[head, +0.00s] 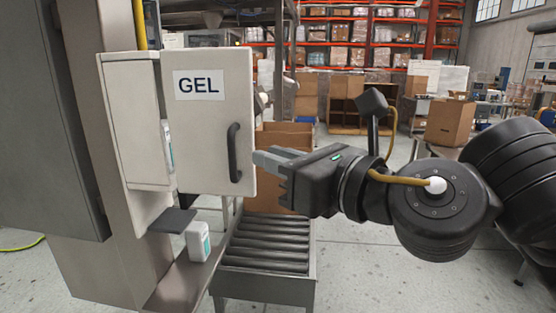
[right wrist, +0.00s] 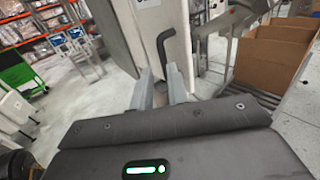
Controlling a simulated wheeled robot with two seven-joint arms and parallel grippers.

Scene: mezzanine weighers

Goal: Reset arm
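My right gripper (head: 256,160) is level with the black handle (head: 234,152) of a white door marked GEL (head: 205,115). Its fingertips are near the door's right edge, to the right of the handle. In the right wrist view, the two grey fingers of my right gripper (right wrist: 162,88) stand apart, and the dark handle (right wrist: 168,45) shows just beyond them. I see nothing held between the fingers. The door stands swung out from its white cabinet (head: 135,120). My left gripper is not in view.
A white bottle (head: 198,241) stands on a ledge below the cabinet, beside a dark flat plate (head: 172,220). A roller conveyor (head: 265,250) with a cardboard box (head: 285,135) lies behind the door. Another carton (head: 449,122) stands at the right. Orange racks (head: 382,35) fill the back.

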